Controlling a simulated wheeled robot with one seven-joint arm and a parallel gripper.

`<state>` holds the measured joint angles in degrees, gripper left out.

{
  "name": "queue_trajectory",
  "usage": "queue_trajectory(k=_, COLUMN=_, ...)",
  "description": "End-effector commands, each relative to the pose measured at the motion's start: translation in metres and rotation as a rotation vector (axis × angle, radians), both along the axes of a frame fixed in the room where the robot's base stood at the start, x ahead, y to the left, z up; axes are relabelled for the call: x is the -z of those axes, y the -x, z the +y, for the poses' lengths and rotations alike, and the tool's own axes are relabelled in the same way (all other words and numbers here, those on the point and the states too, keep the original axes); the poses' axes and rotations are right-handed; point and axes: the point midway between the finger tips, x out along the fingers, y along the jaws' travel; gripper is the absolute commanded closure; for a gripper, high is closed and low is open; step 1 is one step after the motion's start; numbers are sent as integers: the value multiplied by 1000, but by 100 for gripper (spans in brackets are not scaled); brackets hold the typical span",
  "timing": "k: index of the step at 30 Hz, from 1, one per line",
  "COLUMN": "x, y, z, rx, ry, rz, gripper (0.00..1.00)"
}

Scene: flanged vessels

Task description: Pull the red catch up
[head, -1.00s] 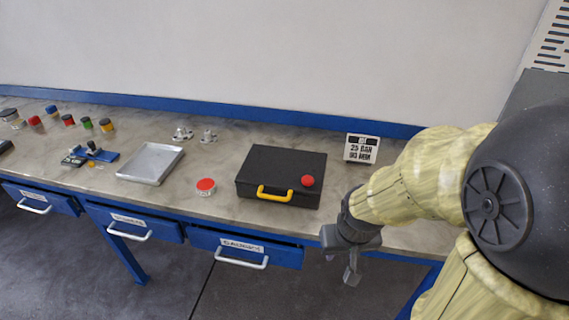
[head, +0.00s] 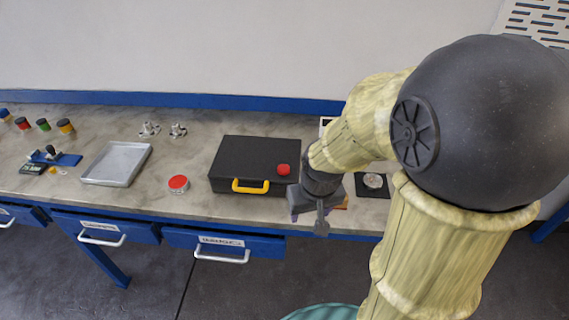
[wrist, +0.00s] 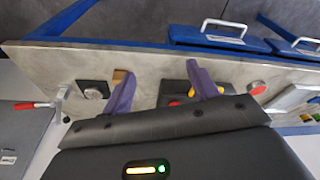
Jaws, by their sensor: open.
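A red lever (wrist: 35,105) on a metal piece is at the left of the wrist view, by the table's end and a grey labelled box (wrist: 22,138). A round red knob (head: 283,169) sits on the lid of the black case (head: 237,158), and it also shows in the wrist view (wrist: 174,103). My gripper (head: 308,218) is open and empty at the table's front edge, right of the case. Its purple fingers (wrist: 162,88) are wide apart, and the right one hides part of the case.
A black plate with a silver disc (head: 374,181) lies right of my gripper. A red-lidded tin (head: 179,183) and a metal tray (head: 117,163) lie left of the case. Blue drawers (head: 224,243) with handles are below the table's front.

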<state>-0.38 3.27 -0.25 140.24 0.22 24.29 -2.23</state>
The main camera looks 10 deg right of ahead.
Motion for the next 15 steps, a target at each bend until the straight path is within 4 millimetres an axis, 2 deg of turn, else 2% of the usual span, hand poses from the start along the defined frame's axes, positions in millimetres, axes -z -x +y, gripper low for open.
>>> queue_trajectory(k=1, x=-5, y=-17, z=0, rx=-16, ry=3, rz=7, gripper=41)
queue_trajectory(k=6, x=-22, y=-77, z=-1, rx=-84, ry=14, rz=45, gripper=41)
queue_trajectory(k=15, x=-45, y=-172, z=-6, rx=-211, ry=32, rz=116, gripper=41)
